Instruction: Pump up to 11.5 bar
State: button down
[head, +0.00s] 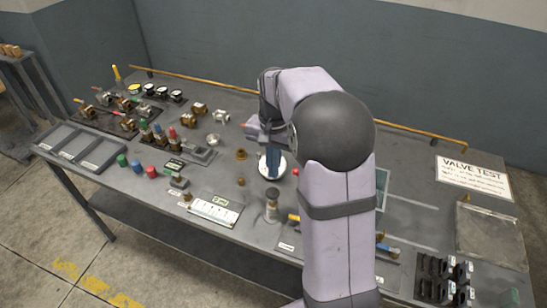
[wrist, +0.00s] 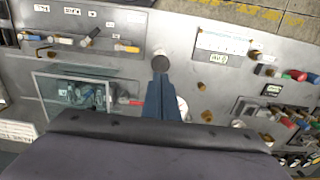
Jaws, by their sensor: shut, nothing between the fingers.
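A small upright pump-like post (head: 271,207) with a dark round top stands near the front middle of the bench. Its dark top shows in the wrist view (wrist: 161,63), just beyond my fingertips. My gripper (head: 272,176) has blue fingers and points down behind the post; the fingers are together with nothing between them, and they also show in the wrist view (wrist: 160,78). Whether they touch the post's top I cannot tell. A white round disc (head: 287,161), perhaps a gauge face, lies behind the fingers, which partly cover it. No pressure reading is legible.
A white scale plate (head: 213,211) lies left of the post. Green, blue and red caps (head: 136,166), a grey tray (head: 72,144) and several brass valves (head: 190,118) fill the left side. A glass-topped box (wrist: 78,96) and black racks (head: 432,268) stand to the right.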

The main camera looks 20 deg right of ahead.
notch_tip(320, 180, up, 4)
send_over(273, 191)
jog(key=shift+d+r+b, duration=0.1)
jog(key=shift+r+b, duration=0.05)
jog(key=shift+b, duration=0.15)
dwell(1.3)
notch_tip(273, 191, up, 3)
jog(key=b, duration=0.3)
jog(key=shift+w+r, duration=0.1)
dwell(0.3)
notch_tip(273, 191, down, 14)
jog(key=p, duration=0.3)
dwell(0.4)
